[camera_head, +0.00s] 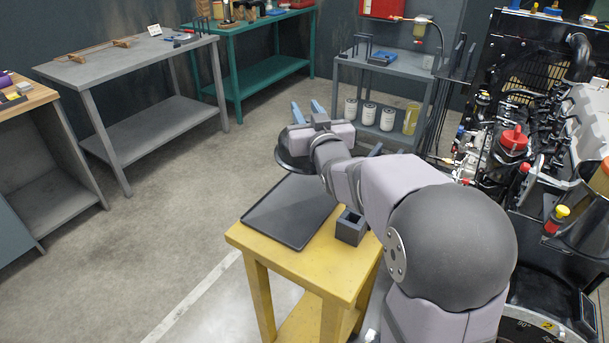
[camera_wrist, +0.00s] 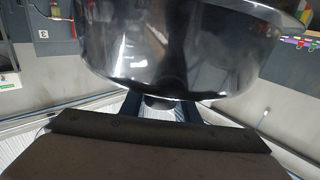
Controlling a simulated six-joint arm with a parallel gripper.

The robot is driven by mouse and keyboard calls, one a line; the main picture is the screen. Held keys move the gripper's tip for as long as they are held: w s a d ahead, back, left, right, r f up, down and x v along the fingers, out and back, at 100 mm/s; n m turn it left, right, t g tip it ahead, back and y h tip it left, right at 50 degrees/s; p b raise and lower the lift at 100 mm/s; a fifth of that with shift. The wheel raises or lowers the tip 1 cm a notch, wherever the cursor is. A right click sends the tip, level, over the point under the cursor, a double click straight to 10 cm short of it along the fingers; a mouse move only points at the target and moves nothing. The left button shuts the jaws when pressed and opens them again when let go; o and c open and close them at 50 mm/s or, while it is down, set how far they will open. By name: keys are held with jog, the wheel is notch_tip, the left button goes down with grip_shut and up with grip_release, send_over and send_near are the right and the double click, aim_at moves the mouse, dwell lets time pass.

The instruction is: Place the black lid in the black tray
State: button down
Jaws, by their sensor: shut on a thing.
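The black lid (camera_wrist: 180,45) is large, round and glossy and fills the upper part of the wrist view. My gripper (camera_wrist: 159,104) is shut on it, with the dark fingers on either side of its small knob. In the head view the lid (camera_head: 286,157) shows as a dark curved edge to the left of my wrist, mostly hidden by the arm. It is above the far end of the black tray (camera_head: 290,212), apart from it as far as I can tell. The tray is flat and rectangular, looks empty, and lies on the yellow table; my arm hides its far right corner.
The yellow table (camera_head: 300,262) also holds a small dark square holder (camera_head: 350,228) right of the tray. An engine (camera_head: 530,130) stands at the right. A grey bench (camera_head: 130,62), a green bench (camera_head: 260,75) and a grey cart (camera_head: 395,68) stand behind, with open floor between.

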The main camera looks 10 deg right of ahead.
notch_tip(320, 180, down, 15)
jog(key=shift+f, duration=0.15)
dwell(0.6)
jog(key=shift+f, duration=0.1)
jog(key=shift+f, duration=0.1)
jog(key=c, duration=1.4)
grip_release()
jog(key=shift+o, duration=0.2)
jog(key=s+p, duration=0.1)
jog(key=s, duration=0.8)
jog(key=shift+s+r+p, duration=0.15)
jog(key=shift+r+p, duration=0.1)
jog(key=shift+p, duration=0.15)
